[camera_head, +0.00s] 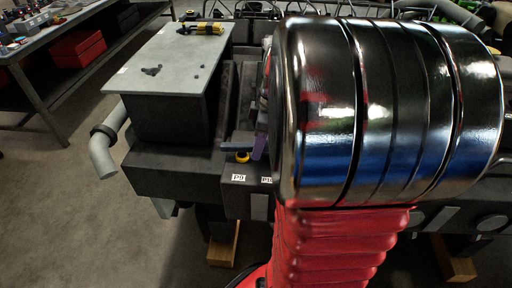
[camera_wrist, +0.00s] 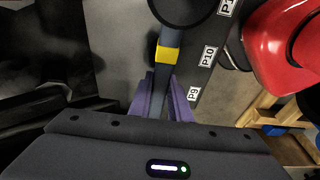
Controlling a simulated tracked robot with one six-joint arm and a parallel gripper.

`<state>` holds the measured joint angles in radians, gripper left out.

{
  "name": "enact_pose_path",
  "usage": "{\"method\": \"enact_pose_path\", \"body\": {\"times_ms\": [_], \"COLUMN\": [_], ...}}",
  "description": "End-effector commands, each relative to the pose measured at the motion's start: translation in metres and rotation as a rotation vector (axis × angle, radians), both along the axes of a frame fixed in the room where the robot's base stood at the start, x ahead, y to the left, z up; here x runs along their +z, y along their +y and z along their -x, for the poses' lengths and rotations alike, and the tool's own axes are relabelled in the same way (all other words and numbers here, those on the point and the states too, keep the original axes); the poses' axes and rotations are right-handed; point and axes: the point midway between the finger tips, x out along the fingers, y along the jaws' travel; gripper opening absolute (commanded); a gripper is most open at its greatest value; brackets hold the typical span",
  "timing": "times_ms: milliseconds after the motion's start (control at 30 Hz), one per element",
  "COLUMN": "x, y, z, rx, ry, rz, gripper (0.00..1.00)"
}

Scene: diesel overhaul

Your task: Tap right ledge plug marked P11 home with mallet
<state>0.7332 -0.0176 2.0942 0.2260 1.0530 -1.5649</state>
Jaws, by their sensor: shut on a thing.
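My gripper (camera_wrist: 165,80) has purple fingers, shut on the handle of the mallet (camera_wrist: 167,52), which has a yellow band. The mallet's dark round head (camera_wrist: 184,8) is at the top of the wrist view, partly cut off, beside a label (camera_wrist: 228,6) of which only "P1" shows. No plug marked P11 can be seen; the head covers that part of the ledge (camera_wrist: 205,75). In the head view the purple fingers (camera_head: 259,147) show by the ledge, and my arm hides the mallet.
Labels P10 (camera_wrist: 208,57) and P9 (camera_wrist: 193,94) run along the ledge. A yellow round piece (camera_head: 242,157) sits above the P9 label in the head view. A grey plate (camera_head: 170,65) with small dark parts and a yellow tool lies behind. Wooden supports (camera_head: 223,245) stand below.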

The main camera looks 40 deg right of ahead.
Motion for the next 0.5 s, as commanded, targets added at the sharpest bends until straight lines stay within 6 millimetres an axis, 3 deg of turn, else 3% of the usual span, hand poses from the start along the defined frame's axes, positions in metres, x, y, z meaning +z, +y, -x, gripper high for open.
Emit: {"method": "enact_pose_path", "body": {"times_ms": [500], "x": [0.037], "y": [0.002], "z": [-0.002], "rx": [0.0], "ry": [-0.003], "rz": [0.002], "gripper": [0.0]}}
